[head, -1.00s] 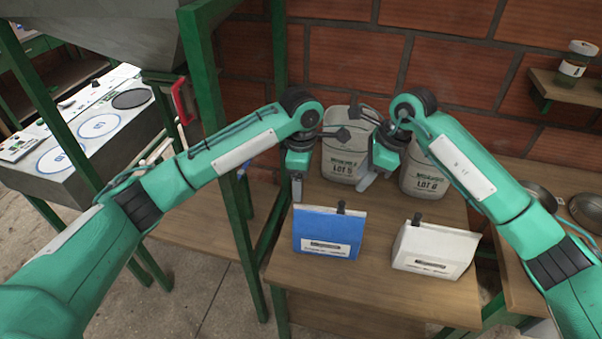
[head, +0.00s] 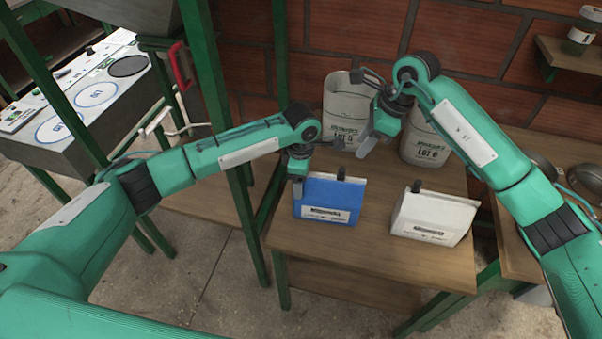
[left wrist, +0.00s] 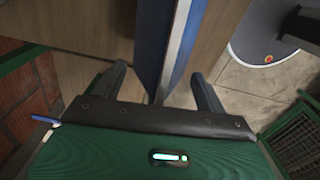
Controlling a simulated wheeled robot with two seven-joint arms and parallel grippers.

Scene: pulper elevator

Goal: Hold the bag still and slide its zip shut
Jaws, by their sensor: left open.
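A blue bag (head: 326,202) with a white label stands upright on the wooden table, a dark zip tab (head: 341,173) at its top. A white bag (head: 432,216) with a similar dark tab stands to its right. My left gripper (head: 297,188) is at the blue bag's upper left edge. In the left wrist view, my left gripper (left wrist: 158,74) is open, with the blue bag's edge (left wrist: 168,45) between its fingers; contact cannot be told. My right gripper (head: 366,146) is above and behind the blue bag, to its right; its finger gap is hidden.
Two pale lot sacks (head: 345,110) (head: 424,146) stand at the back of the table (head: 370,260) near the brick wall. A green post (head: 238,170) rises left of the table. The table's front is clear. Metal bowls (head: 582,178) sit at the far right.

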